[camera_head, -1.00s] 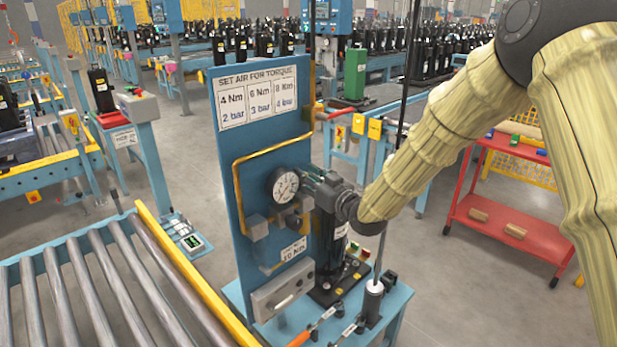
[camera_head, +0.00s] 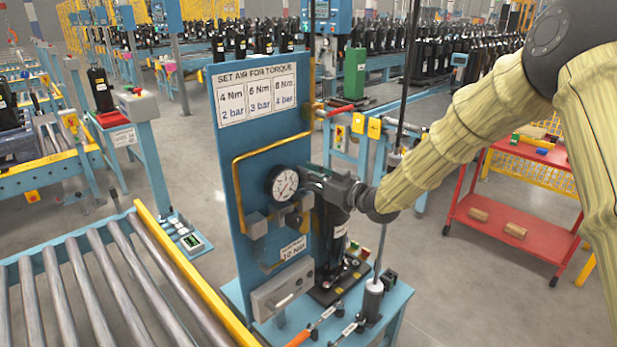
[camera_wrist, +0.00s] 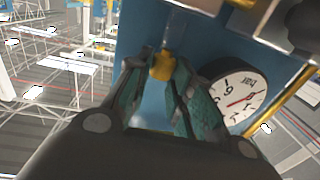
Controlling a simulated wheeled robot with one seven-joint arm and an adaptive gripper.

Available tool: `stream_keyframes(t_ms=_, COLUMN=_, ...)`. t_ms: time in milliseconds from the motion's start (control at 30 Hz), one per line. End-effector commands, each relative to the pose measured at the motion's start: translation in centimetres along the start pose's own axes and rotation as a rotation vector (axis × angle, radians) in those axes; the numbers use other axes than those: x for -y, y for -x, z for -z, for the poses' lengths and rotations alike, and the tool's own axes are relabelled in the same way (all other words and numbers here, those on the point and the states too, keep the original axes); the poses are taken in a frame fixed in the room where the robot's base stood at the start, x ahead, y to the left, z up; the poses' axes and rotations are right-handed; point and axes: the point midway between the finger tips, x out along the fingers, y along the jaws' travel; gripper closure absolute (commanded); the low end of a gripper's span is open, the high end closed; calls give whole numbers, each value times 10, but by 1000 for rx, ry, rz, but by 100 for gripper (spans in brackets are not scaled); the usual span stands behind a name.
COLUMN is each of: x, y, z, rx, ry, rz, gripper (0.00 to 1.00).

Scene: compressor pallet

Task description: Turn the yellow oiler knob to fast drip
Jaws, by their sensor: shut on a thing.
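The yellow oiler knob (camera_wrist: 161,66) shows in the wrist view between the tips of my gripper (camera_wrist: 160,72). My gripper's teal fingers are shut on it. A clear part shows just above the knob, against the blue panel. In the head view my gripper (camera_head: 308,180) reaches in from the right at the blue panel, beside the pressure gauge; the knob is hidden there. The gauge (camera_head: 285,183) has a white dial and also shows in the wrist view (camera_wrist: 239,97), right of the fingers, with a red needle.
The blue panel (camera_head: 262,135) carries a torque and air pressure sign (camera_head: 257,95) and a bent yellow pipe (camera_head: 236,190). A black compressor (camera_head: 332,235) stands on the blue bench under my wrist. A roller conveyor (camera_head: 110,285) lies left, a red cart (camera_head: 510,225) right.

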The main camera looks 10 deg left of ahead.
Motion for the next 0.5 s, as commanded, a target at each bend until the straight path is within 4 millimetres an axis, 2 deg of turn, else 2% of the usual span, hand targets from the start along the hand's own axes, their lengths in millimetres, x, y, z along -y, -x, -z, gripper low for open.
stream_keyframes(t_ms=500, x=-8, y=-1, z=0, rx=0, ry=3, rz=309, gripper=100)
